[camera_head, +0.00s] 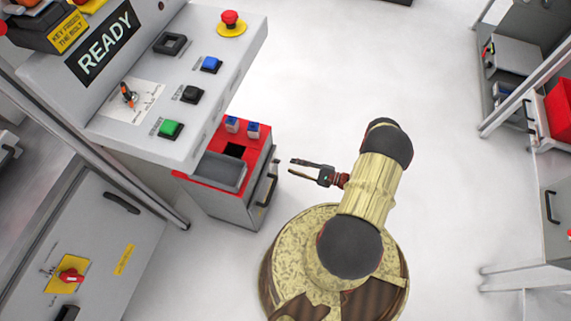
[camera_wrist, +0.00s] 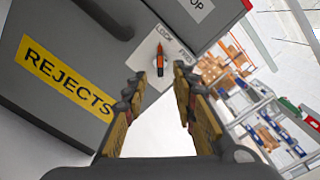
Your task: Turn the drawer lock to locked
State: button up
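The drawer lock (camera_wrist: 160,62) is a small orange-tipped pointer on a white plate (camera_wrist: 149,88) marked LOCK and FREE. Its pointer stands nearly upright in the wrist view, and its exact setting is hard to tell. The plate is on a grey drawer front (camera_wrist: 62,35) with a yellow REJECTS label (camera_wrist: 66,78). My gripper (camera_wrist: 158,78) is open and empty, its fingers either side of the lock in the picture; no contact shows. In the head view my gripper (camera_head: 292,167) is right of the red-topped grey cabinet (camera_head: 232,205), apart from it. The lock is not discernible there.
A dark handle (camera_head: 267,188) sticks out of the cabinet front. A control panel (camera_head: 215,95) with buttons overhangs the cabinet. Another cabinet at lower left has a red knob (camera_head: 70,275) on a yellow plate. The floor (camera_head: 370,80) beyond my arm is clear.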

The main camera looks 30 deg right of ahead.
jog(key=v, duration=0.5)
dwell(0.6)
